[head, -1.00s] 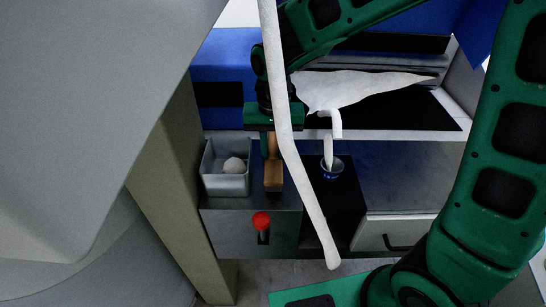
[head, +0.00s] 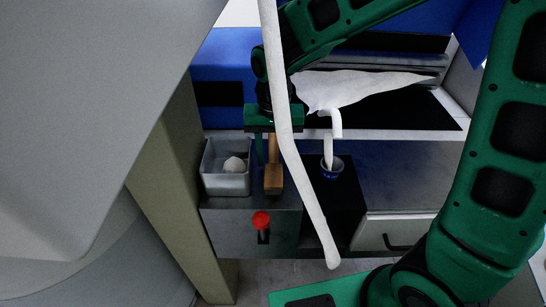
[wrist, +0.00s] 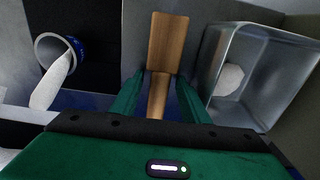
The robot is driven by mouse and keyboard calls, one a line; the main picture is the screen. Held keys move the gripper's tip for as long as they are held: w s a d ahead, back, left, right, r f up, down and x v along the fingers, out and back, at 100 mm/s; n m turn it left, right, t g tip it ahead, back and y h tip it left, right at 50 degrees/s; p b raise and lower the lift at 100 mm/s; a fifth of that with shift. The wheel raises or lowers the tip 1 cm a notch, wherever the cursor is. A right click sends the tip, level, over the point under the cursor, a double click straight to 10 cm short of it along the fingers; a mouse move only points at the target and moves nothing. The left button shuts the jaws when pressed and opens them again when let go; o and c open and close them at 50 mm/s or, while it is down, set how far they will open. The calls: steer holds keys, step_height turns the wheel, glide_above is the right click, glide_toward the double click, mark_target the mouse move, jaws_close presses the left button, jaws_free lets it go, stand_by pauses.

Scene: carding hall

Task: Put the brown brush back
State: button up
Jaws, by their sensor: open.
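The brown brush (head: 273,180) has a wooden block and a slimmer handle. It is on the grey metal top, between the grey bin and the black strip. In the wrist view the brush block (wrist: 167,42) points away from me and the handle runs back between my fingers. My gripper (head: 270,152) is open, with one finger on each side of the handle. In the wrist view my gripper (wrist: 159,80) shows gaps between both fingers and the handle. In the head view the right finger is mostly hidden.
A grey bin (head: 225,184) holding a whitish lump stands close left of the brush. A blue cup (head: 332,172) with a white strand stands right, on black. A long white strand (head: 299,170) crosses the head view. A red knob (head: 261,220) is on the front.

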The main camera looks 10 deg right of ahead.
mark_target(273, 158)
step_height(273, 158, up, 11)
steer(key=shift+m, duration=0.7)
steer(key=s+d, duration=0.1)
steer(key=d, duration=0.7)
steer(key=s+d, duration=0.1)
steer(key=d, duration=0.3)
steer(key=shift+s+d+r, duration=0.1)
steer(key=shift+s+d, duration=0.15)
steer(key=shift+s, duration=0.1)
steer(key=s+d+f+m, duration=0.1)
steer(key=s+d+f, duration=0.1)
steer(key=s+d, duration=0.7)
steer(key=s+d+f+m, duration=0.1)
steer(key=s+d+f, duration=0.1)
steer(key=s+d, duration=0.7)
steer(key=shift+s+f+m, duration=0.25)
steer(key=shift+s+m, duration=0.1)
steer(key=shift+m, duration=0.05)
steer(key=shift+w+f, duration=0.25)
steer(key=shift+w, duration=0.4)
